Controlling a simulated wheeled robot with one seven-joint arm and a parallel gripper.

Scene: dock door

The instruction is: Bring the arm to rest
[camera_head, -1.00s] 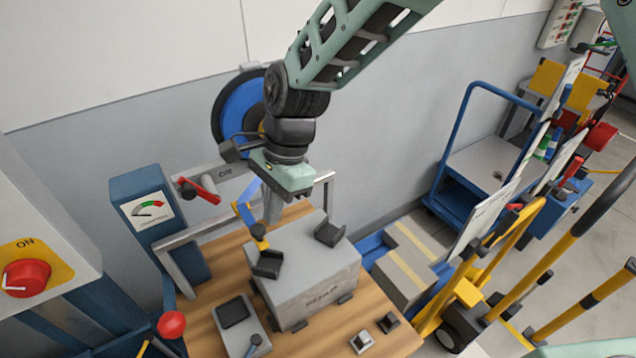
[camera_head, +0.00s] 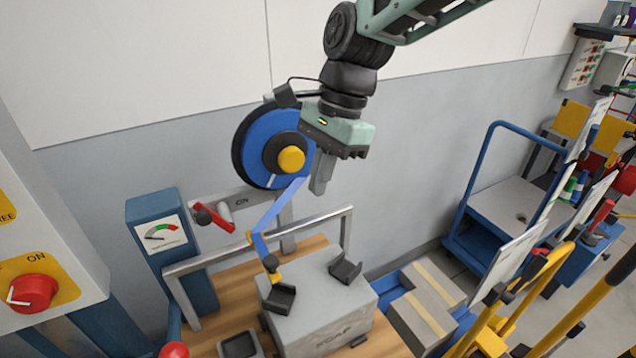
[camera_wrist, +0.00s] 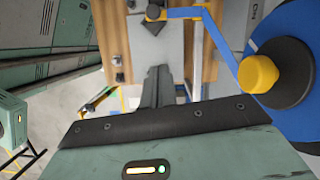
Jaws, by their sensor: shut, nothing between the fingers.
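My gripper (camera_head: 320,186) hangs from my arm in the upper middle of the head view, above the grey box on the bench and in front of the blue wheel. Its fingers point down and are closed together with nothing between them. In the wrist view the closed fingers (camera_wrist: 157,88) show at the middle, over the bench. My arm reaches in from the top right of the head view, and its upper part is cut off by the frame.
A blue wheel (camera_head: 262,128) with a yellow hub stands close behind my gripper. A grey box (camera_head: 325,308) with black brackets sits on the wooden bench (camera_head: 222,280). A metal rail (camera_head: 220,259) runs behind it. A blue cart (camera_head: 470,238) stands right. Open wall lies right of the gripper.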

